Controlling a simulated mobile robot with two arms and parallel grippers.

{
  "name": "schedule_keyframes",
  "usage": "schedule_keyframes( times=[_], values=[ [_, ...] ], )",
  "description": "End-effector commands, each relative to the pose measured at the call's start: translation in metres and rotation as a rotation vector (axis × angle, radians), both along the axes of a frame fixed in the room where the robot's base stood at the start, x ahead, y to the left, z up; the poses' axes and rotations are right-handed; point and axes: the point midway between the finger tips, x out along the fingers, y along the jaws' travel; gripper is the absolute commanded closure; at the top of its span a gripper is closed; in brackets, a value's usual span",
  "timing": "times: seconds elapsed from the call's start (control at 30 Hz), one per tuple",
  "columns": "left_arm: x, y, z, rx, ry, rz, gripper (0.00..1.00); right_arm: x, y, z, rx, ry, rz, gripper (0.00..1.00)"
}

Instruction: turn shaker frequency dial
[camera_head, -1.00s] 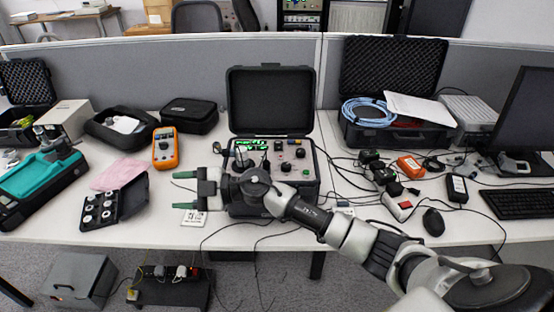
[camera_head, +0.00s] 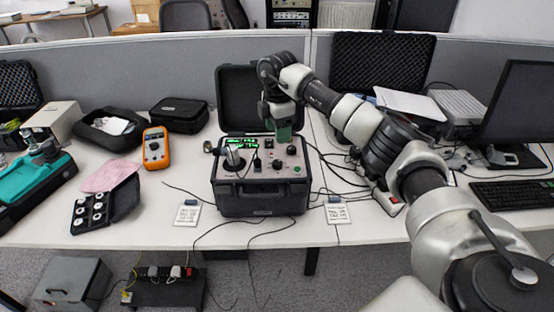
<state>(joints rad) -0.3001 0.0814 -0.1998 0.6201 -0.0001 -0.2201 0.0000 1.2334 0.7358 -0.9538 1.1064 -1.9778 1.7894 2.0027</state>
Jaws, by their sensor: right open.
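The shaker (camera_head: 262,200) is a black case with its lid up, standing on the white table. Its panel (camera_head: 245,173) carries two green lit displays (camera_head: 241,141), a silver cylindrical post (camera_head: 233,157) at the left and several knobs. I cannot tell which is the frequency dial. My right gripper (camera_head: 284,138) points down over the back right of the panel, its green fingers close to it. Contact cannot be told. My left gripper is out of view.
An orange multimeter (camera_head: 155,149) and a black pouch (camera_head: 180,114) are at the left. A monitor (camera_head: 520,100) and keyboard (camera_head: 510,193) are at the right.

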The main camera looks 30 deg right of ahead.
Motion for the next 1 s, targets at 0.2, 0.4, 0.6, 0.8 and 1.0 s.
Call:
schedule_keyframes(
  times=[0.2, 0.4, 0.6, 0.8, 1.0],
  values=[
    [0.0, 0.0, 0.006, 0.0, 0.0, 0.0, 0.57, -0.001, 0.001, -0.034, 0.001, 0.007, 0.002, 0.43],
    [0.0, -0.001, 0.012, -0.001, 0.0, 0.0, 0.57, -0.001, 0.001, -0.072, 0.003, 0.006, 0.004, 0.43],
    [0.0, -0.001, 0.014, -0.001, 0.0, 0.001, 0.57, -0.001, 0.001, -0.097, 0.004, 0.003, 0.003, 0.43],
    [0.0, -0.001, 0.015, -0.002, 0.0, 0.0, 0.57, 0.0, 0.001, -0.106, 0.003, 0.0, 0.005, 0.43],
    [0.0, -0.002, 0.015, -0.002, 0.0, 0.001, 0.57, 0.0, 0.001, -0.106, 0.004, 0.0, 0.005, 0.43]
  ],
)
